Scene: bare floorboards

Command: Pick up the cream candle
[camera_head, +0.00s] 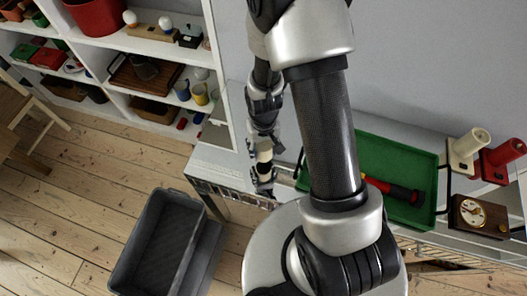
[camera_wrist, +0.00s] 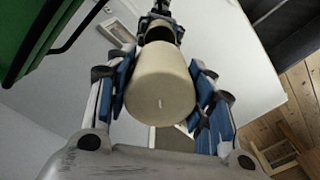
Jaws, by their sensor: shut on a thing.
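The cream candle (camera_wrist: 160,88) is a thick, pale cylinder with a short wick on its end face. In the wrist view it sits between the blue pads of my gripper (camera_wrist: 165,82), which is shut on it from both sides. In the head view the candle (camera_head: 264,154) is a small pale patch at the end of my arm, partly covered by my gripper (camera_head: 264,160). A dark part shows just beyond the candle in the wrist view. I cannot tell whether the candle touches anything beneath it.
A green tray (camera_head: 372,152) with a red and black tool (camera_head: 395,188) lies right of my arm. A cream holder (camera_head: 468,147), a red one (camera_head: 503,156) and a clock (camera_head: 474,214) stand beyond it. A grey crate (camera_head: 127,262) is on the floor. Loaded white shelves (camera_head: 222,95) stand left.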

